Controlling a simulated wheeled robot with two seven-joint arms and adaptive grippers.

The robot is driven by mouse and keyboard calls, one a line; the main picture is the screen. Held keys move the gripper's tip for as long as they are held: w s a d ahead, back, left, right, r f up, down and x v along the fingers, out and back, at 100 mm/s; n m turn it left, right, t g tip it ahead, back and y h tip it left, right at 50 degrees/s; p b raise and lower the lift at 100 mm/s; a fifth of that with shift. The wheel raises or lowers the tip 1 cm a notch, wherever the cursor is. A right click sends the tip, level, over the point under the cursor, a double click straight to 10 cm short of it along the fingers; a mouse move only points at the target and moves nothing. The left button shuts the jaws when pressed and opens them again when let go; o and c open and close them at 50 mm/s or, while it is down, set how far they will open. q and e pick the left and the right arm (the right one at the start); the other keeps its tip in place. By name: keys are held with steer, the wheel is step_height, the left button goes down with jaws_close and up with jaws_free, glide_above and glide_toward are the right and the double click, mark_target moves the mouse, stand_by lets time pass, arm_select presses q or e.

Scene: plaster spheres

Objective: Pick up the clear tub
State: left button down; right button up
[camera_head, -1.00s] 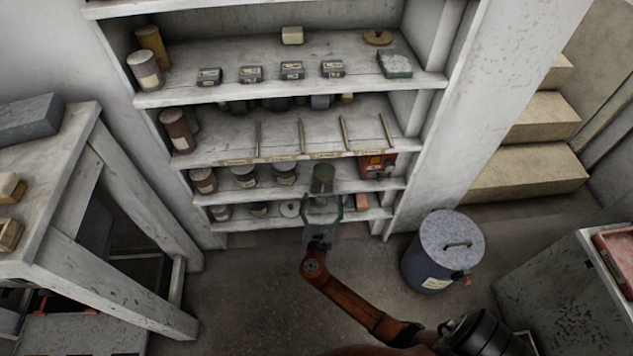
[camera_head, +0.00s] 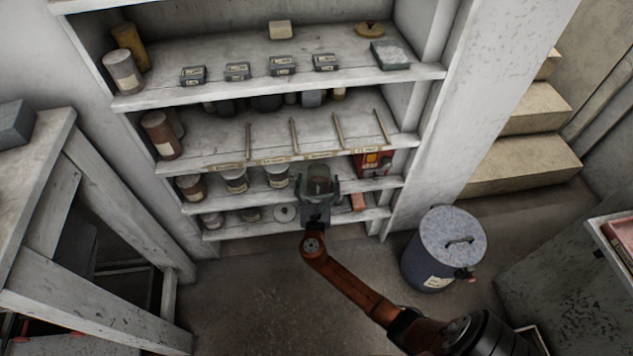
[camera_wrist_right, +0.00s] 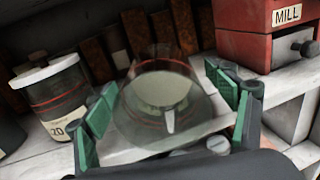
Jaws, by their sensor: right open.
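The clear tub (camera_wrist_right: 160,85) is see-through, with a thin red line around it and something pale showing through it. It is at the front of a low shelf; in the head view the tub (camera_head: 319,178) is partly hidden by my right gripper. My right gripper (camera_wrist_right: 166,108) is open, with its green-padded fingers on either side of the tub. I cannot tell whether the pads touch it. In the head view the right gripper (camera_head: 318,192) reaches in from below on an orange arm. My left gripper is not in view.
A white-lidded tub labelled 20 (camera_wrist_right: 52,95) stands close on the left of the gripper. A red mill box (camera_wrist_right: 262,32) stands close on the right; the shelf above (camera_head: 215,162) overhangs. A lidded blue-grey bin (camera_head: 440,250) stands on the floor at right.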

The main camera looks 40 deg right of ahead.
steer(key=shift+c, duration=0.4)
steer(key=c, duration=1.3)
